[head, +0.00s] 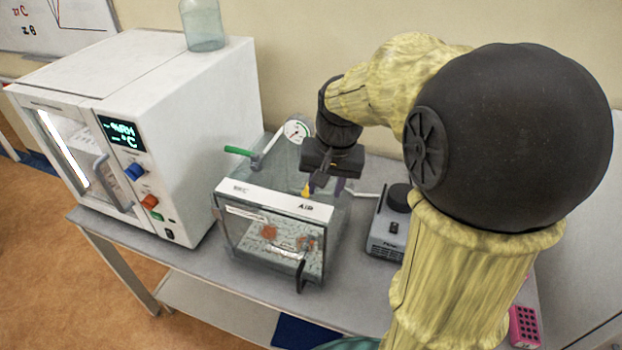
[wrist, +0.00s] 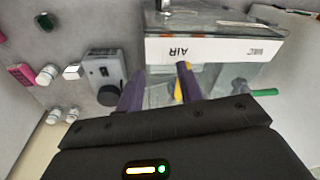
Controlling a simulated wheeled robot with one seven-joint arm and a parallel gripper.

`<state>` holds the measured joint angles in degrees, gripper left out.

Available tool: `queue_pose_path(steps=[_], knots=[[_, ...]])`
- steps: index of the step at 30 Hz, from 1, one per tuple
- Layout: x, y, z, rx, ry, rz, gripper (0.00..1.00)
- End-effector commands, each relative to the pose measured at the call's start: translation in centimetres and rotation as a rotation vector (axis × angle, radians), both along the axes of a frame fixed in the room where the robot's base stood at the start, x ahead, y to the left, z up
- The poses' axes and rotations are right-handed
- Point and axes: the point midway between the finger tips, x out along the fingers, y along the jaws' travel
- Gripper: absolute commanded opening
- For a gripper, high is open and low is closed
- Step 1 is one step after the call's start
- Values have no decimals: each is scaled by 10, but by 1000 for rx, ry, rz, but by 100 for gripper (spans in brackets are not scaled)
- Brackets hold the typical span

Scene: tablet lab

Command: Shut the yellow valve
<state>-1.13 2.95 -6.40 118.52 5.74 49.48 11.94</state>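The yellow valve handle (head: 306,191) shows as a small yellow piece at the top of the clear-walled chamber labelled AIR (head: 262,198). Most of it is hidden by my gripper (head: 326,186), which points down over the back of the chamber. In the wrist view my gripper (wrist: 160,84) has its two purple fingers apart, with nothing clearly held between them. The yellow handle (wrist: 178,93) shows right beside the right finger there. I cannot tell whether they touch.
A green-handled valve (head: 238,151) and a pressure gauge (head: 297,130) stand at the chamber's back left. A white oven-like cabinet (head: 190,110) fills the left. A grey pump (head: 386,236) stands to the right. A pink rack (head: 523,326) lies at the bench's right end.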

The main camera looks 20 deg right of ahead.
Motion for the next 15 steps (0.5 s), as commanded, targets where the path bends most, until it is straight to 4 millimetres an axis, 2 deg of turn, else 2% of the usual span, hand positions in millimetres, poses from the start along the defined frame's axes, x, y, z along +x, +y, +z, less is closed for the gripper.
queue_pose_path(steps=[1, 3, 9, 12, 15], knots=[[11, -3, 19, 19, 2, -41, 37], [21, -6, 45, 47, 17, -99, 37], [35, -11, 111, 116, 58, -222, 37], [35, -12, 129, 135, 72, -251, 37], [34, -12, 135, 141, 79, -261, 37]])
